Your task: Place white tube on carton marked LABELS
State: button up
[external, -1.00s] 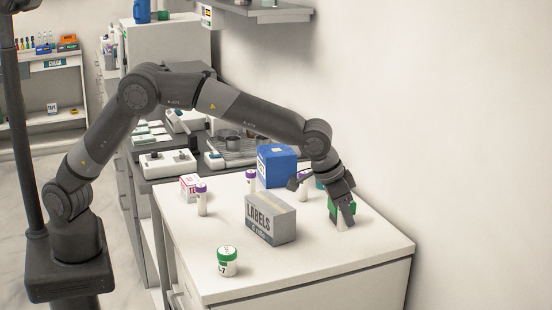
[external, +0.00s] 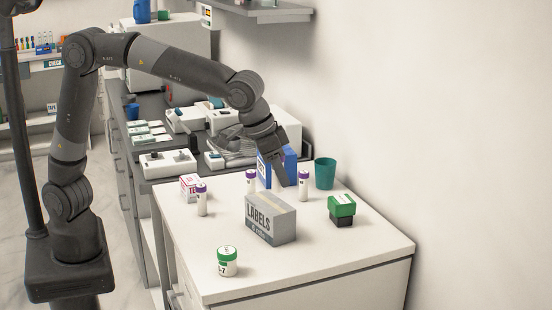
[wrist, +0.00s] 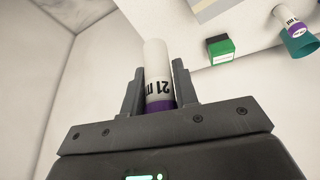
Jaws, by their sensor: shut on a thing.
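My gripper (external: 281,175) is shut on a white tube (wrist: 157,72) with a purple band near the palm; its white end points out between the fingers in the wrist view. In the external view my gripper is raised above the table, behind the carton, and I cannot make out the held tube there. The grey carton marked LABELS (external: 271,222) stands upright mid-table with a bare top. Other white tubes with purple caps stand on the table: one left (external: 202,202), one behind the carton (external: 250,181), one near the cup (external: 304,184).
A blue box (external: 290,160) stands close behind my gripper. A teal cup (external: 325,173) and a green box on a dark base (external: 341,207) are to the right. A green-lidded jar (external: 227,262) is in front, a red-and-white box (external: 189,187) at left. The front right tabletop is clear.

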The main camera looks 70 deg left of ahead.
jog(key=s+a+r, duration=0.2)
jog(key=s+a, duration=0.2)
jog(key=s, duration=0.2)
send_near(280, 202)
jog(key=shift+w+d, duration=0.15)
jog(key=shift+w, duration=0.65)
jog(key=shift+f, duration=2.05)
jog(key=shift+f, duration=0.1)
jog(key=o, duration=1)
jog(key=shift+c, duration=0.2)
